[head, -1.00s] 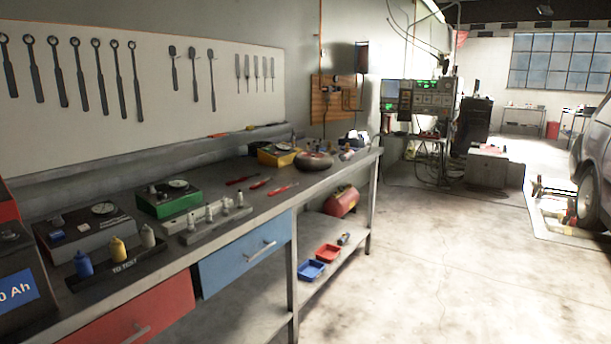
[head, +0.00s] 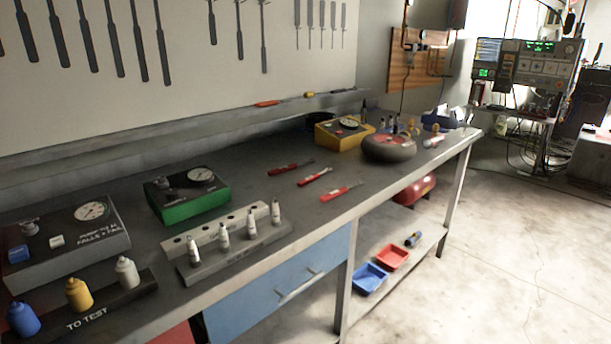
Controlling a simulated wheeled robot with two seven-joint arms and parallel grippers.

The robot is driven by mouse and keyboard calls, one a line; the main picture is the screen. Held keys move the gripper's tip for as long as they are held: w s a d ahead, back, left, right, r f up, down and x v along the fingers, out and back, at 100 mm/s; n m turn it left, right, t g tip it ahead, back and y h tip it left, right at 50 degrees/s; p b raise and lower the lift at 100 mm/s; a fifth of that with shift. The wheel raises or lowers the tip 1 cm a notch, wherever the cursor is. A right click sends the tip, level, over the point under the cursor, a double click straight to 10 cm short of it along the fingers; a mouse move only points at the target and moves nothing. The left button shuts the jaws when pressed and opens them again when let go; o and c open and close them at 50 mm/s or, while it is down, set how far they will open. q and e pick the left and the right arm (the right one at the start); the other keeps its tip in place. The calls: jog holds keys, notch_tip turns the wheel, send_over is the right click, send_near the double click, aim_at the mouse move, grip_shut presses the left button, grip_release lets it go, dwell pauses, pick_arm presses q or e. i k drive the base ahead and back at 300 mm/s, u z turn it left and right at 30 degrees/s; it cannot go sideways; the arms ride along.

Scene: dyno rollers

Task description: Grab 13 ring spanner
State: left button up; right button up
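A row of several dark ring spanners (head: 112,45) hangs on the pale wall panel (head: 185,75) at the upper left of the head view. Only their handles show, as the ring ends are cut off by the top edge. No size marks can be read, so I cannot tell which one is the 13. Neither of my grippers is in view.
The grey workbench (head: 262,205) runs along the wall below. It holds a green gauge box (head: 190,208), a yellow gauge box (head: 330,137), a rack of small bottles (head: 190,270) and red-handled tools (head: 290,167). Open floor (head: 510,270) lies to the right.

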aim_at(300, 183)
jog(key=z, duration=1.35)
jog(key=i, duration=3.3)
jog(key=u, duration=3.85)
